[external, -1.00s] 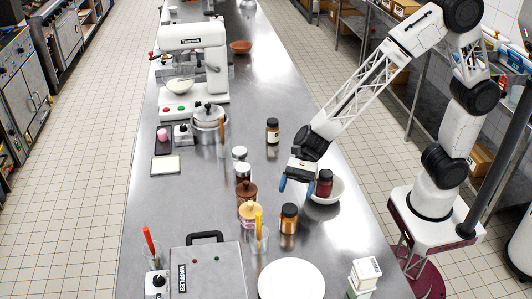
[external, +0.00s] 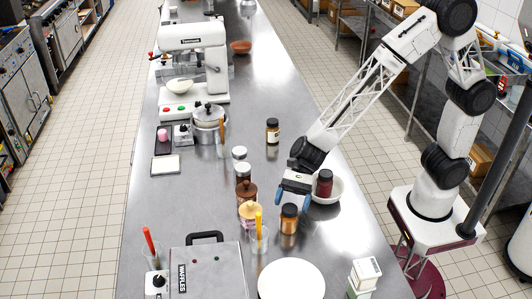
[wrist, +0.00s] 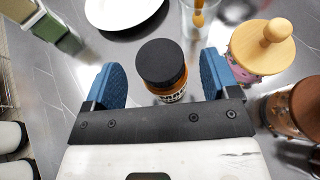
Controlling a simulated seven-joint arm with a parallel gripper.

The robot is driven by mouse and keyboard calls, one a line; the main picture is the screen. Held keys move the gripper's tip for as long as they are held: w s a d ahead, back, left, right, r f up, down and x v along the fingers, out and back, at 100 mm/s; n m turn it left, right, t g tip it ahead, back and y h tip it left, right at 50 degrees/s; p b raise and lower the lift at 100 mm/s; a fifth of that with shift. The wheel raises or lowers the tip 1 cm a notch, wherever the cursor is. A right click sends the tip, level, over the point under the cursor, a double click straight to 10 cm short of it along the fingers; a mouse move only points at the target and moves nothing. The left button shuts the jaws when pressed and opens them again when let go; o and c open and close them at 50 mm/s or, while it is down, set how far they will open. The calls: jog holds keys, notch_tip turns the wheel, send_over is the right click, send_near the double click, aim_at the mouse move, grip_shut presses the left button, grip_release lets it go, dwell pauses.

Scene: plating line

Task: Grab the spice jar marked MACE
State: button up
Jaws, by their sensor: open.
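A spice jar with a black lid and orange-brown contents (external: 289,219) stands upright on the steel counter. In the wrist view the jar (wrist: 163,62) sits in the gap between the two blue fingers, with its label mostly hidden and unreadable. My gripper (external: 293,195) is open, pointing down just above and behind this jar; no hold on it shows. Another black-lidded jar (external: 272,131) stands farther back. A dark red jar (external: 324,184) is at the white bowl right of my gripper. I cannot read MACE on any jar.
Left of the jar are a pink canister with a wooden knob (external: 250,214), a brown-lidded jar (external: 246,193) and a glass with a yellow-handled utensil (external: 259,240).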

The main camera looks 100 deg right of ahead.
jog(key=shift+x, duration=1.4)
jog(key=shift+c, duration=0.5)
jog(key=c, duration=1)
jog(key=shift+r, duration=0.1)
jog(key=shift+c, duration=0.2)
jog(key=shift+r, duration=0.2)
jog(key=shift+c, duration=0.5)
jog(key=shift+r, duration=4.75)
